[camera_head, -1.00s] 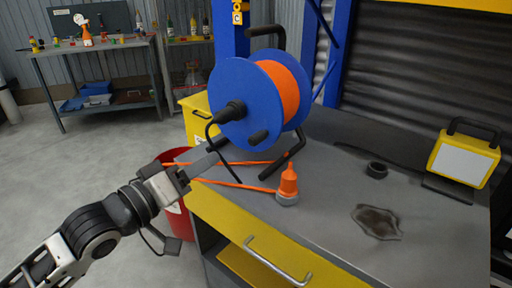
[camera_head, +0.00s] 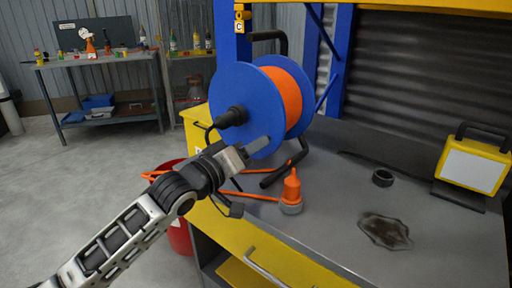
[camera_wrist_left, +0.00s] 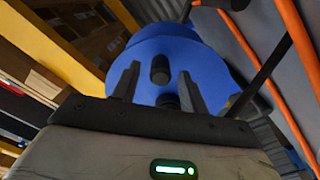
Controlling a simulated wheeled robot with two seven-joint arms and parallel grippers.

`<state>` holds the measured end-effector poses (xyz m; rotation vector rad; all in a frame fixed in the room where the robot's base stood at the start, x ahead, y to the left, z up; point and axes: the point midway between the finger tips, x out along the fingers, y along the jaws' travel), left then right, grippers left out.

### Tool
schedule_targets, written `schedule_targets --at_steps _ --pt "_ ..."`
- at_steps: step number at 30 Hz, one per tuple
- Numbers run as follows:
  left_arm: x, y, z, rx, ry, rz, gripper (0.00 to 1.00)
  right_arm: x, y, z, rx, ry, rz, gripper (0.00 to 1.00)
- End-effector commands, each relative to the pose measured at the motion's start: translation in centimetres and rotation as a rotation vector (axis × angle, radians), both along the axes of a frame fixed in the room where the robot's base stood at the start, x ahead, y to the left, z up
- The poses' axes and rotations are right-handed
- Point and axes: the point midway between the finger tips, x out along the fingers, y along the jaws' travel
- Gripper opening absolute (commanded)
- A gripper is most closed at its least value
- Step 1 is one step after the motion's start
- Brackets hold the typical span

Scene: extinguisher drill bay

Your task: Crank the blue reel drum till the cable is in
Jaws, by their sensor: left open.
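The blue reel drum (camera_head: 232,88) with orange cable (camera_head: 285,98) wound on it stands on the grey workbench. A loose length of orange cable runs across the bench to an orange plug (camera_head: 291,188). My right gripper is not in view.
A yellow work lamp (camera_head: 474,163), a black ring (camera_head: 382,177) and a dark stain (camera_head: 386,231) are on the bench to the right. A red bin (camera_head: 180,236) stands beside the bench, behind my left arm. A side table (camera_head: 100,62) stands at the back left.

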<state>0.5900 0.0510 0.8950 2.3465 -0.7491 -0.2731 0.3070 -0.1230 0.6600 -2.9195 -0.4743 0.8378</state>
Motion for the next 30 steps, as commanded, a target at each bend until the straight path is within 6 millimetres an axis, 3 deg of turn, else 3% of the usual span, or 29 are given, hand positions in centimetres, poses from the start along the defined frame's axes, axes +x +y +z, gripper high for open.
schedule_targets --at_steps 6,15,16,20,21,30 --pt "1.6 -1.1 0.0 0.0 -0.001 0.001 0.44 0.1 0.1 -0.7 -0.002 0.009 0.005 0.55" --pt "1.8 -1.3 0.0 0.0 0.0 0.0 0.44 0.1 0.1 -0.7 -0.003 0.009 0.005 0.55" --pt "1.8 -1.3 0.0 0.0 0.0 0.0 0.41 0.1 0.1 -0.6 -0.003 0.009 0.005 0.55" --pt "1.8 -1.2 0.0 0.0 0.0 0.0 0.05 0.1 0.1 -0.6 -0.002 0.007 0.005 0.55" --pt "1.8 -1.2 0.0 0.0 0.0 0.0 0.0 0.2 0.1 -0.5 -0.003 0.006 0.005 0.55" --pt "1.9 -0.5 -0.2 0.021 -0.014 0.011 0.0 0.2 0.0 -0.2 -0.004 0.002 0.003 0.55"
